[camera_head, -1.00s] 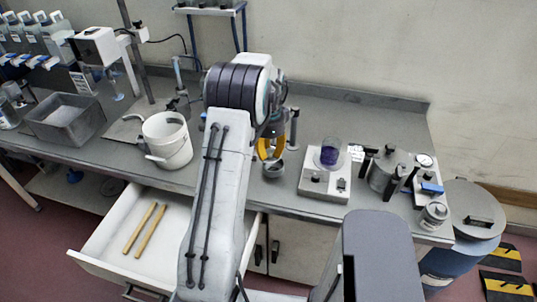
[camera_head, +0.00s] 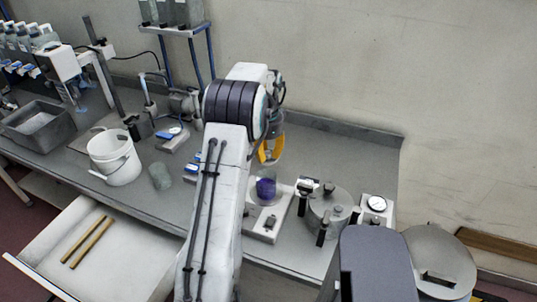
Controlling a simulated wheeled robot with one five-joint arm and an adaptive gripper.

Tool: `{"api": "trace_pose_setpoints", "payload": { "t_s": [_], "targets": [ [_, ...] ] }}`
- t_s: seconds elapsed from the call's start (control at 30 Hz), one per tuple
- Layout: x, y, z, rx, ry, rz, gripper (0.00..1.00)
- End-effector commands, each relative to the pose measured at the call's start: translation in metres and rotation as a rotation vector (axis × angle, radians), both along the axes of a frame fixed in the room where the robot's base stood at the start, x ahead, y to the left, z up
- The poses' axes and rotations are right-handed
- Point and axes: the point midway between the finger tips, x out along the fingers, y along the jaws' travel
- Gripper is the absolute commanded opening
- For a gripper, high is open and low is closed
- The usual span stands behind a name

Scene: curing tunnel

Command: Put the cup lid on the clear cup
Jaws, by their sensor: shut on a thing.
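The clear cup (camera_head: 266,187) has purple contents and stands on a white bench device to the right of my arm. My gripper (camera_head: 269,154), with yellow fingers, is just above and behind the cup in the picture. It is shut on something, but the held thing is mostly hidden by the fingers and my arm. I cannot make out the cup lid's shape for certain. I cannot tell whether the gripper or what it holds touches the cup.
A metal pot (camera_head: 329,208) with black handles stands right of the cup. An open drawer (camera_head: 62,222) holds two wooden sticks. A shelf (camera_head: 178,31) stands behind.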

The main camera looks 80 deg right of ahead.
Motion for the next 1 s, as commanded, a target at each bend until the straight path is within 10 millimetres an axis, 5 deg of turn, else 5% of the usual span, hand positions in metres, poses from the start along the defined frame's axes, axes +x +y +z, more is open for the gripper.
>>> {"api": "trace_pose_setpoints", "payload": {
  "t_s": [0.47, 1.0],
  "targets": [
    [0.000, 0.005, -0.009, 0.022, 0.000, 0.053, 0.10],
    [0.000, 0.006, -0.050, 0.022, 0.000, 0.052, 0.10]
  ]
}}
